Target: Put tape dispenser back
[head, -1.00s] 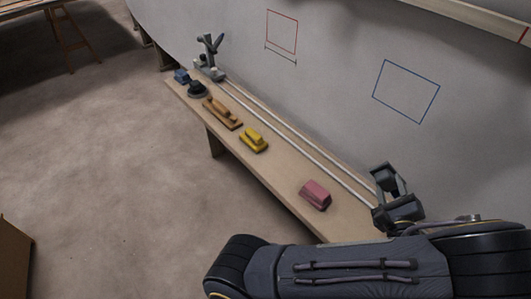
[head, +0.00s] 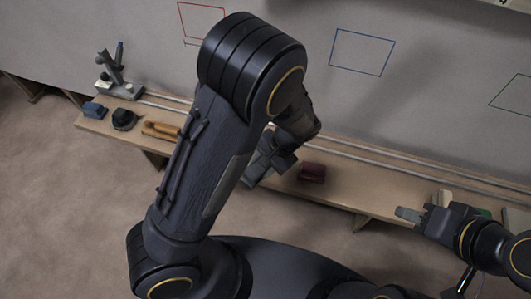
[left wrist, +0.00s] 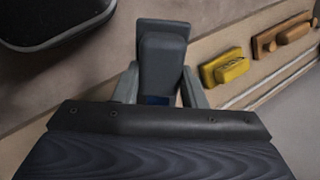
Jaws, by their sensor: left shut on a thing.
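My left gripper (head: 262,165) is over the bench's front edge, left of the dark red block (head: 312,173). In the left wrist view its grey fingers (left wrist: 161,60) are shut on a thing. No thing on the bench is clearly a tape dispenser.
The narrow bench (head: 345,195) runs along the wall. A blue block (head: 94,110), a black round thing (head: 124,119) and an orange-brown tool (head: 162,130) stand at its left. A yellow block (left wrist: 232,67) shows in the left wrist view. Red, blue (head: 362,52) and green outlines mark the wall.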

